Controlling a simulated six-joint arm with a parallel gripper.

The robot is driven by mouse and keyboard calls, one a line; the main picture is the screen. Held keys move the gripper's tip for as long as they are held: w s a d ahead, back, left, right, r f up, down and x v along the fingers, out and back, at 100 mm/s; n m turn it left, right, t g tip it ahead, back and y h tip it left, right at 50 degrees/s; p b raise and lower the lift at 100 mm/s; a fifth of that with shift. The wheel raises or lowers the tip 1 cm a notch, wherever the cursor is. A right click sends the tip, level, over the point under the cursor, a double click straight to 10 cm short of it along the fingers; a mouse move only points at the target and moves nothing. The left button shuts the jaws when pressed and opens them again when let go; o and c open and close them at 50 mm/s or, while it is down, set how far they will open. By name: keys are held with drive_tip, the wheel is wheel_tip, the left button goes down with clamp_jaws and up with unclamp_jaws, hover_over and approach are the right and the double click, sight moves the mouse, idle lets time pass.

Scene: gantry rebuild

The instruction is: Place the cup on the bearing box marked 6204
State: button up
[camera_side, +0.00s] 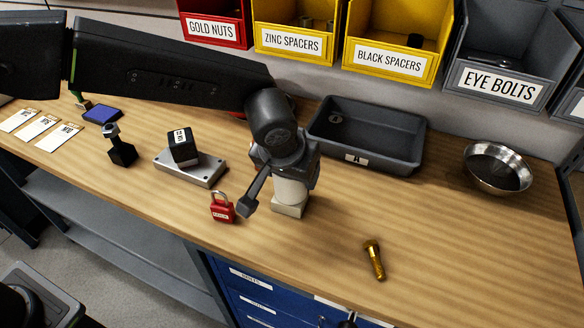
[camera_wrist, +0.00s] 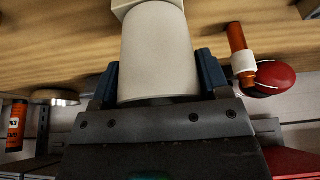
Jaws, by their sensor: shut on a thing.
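My gripper (camera_side: 286,176) points down over the middle of the bench and is shut on the cup (camera_side: 292,192), a plain off-white cylinder. In the wrist view the cup (camera_wrist: 157,50) sits between the blue fingers of my gripper (camera_wrist: 158,78). A small pale box (camera_side: 289,210) is directly below the cup, and its corner shows past the cup in the wrist view (camera_wrist: 122,7). I cannot tell whether they touch, and no marking shows on this box. A black box with a white label (camera_side: 182,147) lies on a grey metal block; its print is too small to read.
A red padlock (camera_side: 222,210) stands just left of the pale box. The grey metal block (camera_side: 205,172) and a dark bolt-like part (camera_side: 121,150) are farther left. A grey tray marked A (camera_side: 395,137) is behind, a metal bowl (camera_side: 498,168) right, a brass bolt (camera_side: 374,260) in front right.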

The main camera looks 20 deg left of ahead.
drive_tip(key=o, duration=0.9)
drive_tip(key=v, duration=1.2)
drive_tip(key=shift+r, duration=0.15)
drive_tip(key=s+a+r, duration=0.2)
drive_tip(key=s+a, duration=0.1)
drive_tip(key=a, duration=0.6)
drive_tip(key=s+a+r, duration=0.3)
drive_tip(key=a, duration=0.6)
drive_tip(key=s+a+f+t, duration=0.1)
drive_tip(key=s+a+f, duration=0.3)
drive_tip(key=s+a, duration=0.5)
drive_tip(key=shift+s+a+f, duration=0.3)
drive_tip(key=shift+s+a, duration=0.05)
drive_tip(key=shift+s, duration=0.9)
